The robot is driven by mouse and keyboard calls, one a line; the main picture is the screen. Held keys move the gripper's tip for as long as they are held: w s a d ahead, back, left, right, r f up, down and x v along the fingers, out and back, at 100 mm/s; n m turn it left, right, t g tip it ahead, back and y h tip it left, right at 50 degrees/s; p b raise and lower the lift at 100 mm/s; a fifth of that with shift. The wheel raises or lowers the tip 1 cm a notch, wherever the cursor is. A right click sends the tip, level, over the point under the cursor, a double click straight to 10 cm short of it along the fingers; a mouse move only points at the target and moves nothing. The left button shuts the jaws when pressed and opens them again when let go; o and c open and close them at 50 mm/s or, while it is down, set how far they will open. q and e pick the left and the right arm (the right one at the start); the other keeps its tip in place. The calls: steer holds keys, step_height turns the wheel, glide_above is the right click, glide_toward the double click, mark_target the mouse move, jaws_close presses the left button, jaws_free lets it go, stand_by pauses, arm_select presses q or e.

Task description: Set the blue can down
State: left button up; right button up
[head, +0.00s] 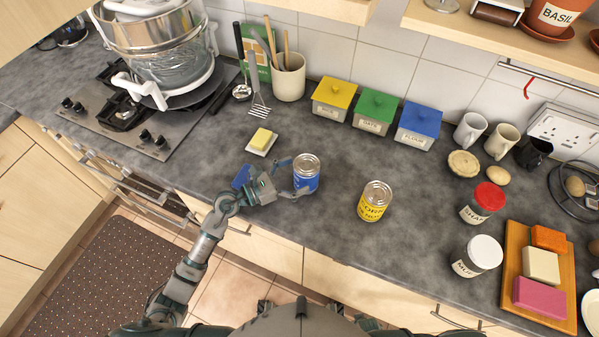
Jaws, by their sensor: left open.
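The blue can (306,178) stands upright on the grey worktop, left of the yellow corn can (375,201). It has a silver lid and a blue label. My left gripper (296,178) is open at the left side of the blue can, with one finger behind it and the other across its lower front. Part of the can's lower label is hidden by the finger. I cannot tell whether the fingers touch it. My right gripper is not in view.
A butter dish (261,141) and a blue flat item (241,177) lie near my left gripper. Yellow, green and blue canisters (418,125) stand at the wall. Jars (482,202) and a wooden board (512,246) are at the right. The worktop around the corn can is clear.

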arm_select(q)
steer(key=b+v, duration=0.2)
steer(key=v, duration=0.8)
steer(key=shift+f, duration=0.2)
steer(key=shift+s+a+r, duration=0.15)
steer(key=shift+s+a, duration=0.1)
steer(key=shift+a, duration=0.25)
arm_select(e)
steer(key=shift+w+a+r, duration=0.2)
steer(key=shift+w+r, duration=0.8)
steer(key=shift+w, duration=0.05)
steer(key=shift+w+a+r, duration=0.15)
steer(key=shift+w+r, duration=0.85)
